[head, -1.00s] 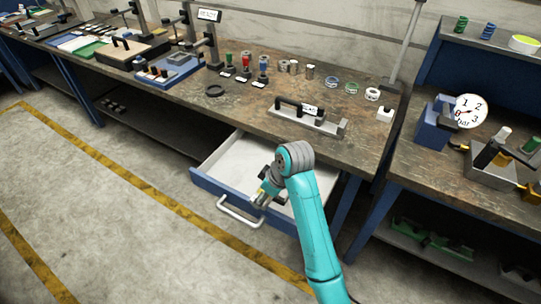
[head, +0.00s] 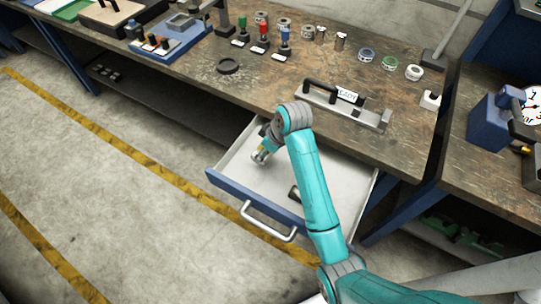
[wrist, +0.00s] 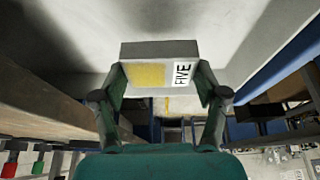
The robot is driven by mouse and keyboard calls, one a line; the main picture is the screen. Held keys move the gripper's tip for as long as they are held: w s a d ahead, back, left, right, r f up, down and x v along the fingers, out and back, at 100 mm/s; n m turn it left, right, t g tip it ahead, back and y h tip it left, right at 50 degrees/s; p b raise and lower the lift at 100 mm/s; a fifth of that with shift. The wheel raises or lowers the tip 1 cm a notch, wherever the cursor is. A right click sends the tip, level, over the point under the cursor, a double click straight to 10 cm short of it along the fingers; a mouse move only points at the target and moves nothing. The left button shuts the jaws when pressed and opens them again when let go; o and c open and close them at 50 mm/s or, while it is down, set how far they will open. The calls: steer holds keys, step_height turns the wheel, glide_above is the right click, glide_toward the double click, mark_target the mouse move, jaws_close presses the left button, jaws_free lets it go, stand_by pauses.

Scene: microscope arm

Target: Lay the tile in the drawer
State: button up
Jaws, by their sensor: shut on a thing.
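My gripper (wrist: 160,82) is shut on the tile (wrist: 155,49), a pale grey block with a yellow patch and a label reading FIVE in the wrist view. One finger is at each side of it. The open drawer (head: 330,172) has a pale inside, a blue front and a light bar handle, and is pulled out below the bench. In the head view my gripper (head: 260,156) is over the left part of the drawer. The tile is too small there to make out. I cannot tell whether it touches the drawer floor.
A dark object (head: 294,193) shows in the drawer near its front, partly behind my arm. Much of the drawer's right side looks clear.

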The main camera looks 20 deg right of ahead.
mark_target(265, 159)
steer(key=shift+f, duration=2.55)
steer(key=shift+f, duration=0.15)
steer(key=o, duration=1.7)
steer(key=shift+o, duration=0.2)
steer(key=v, duration=1.2)
steer(key=shift+s, duration=0.1)
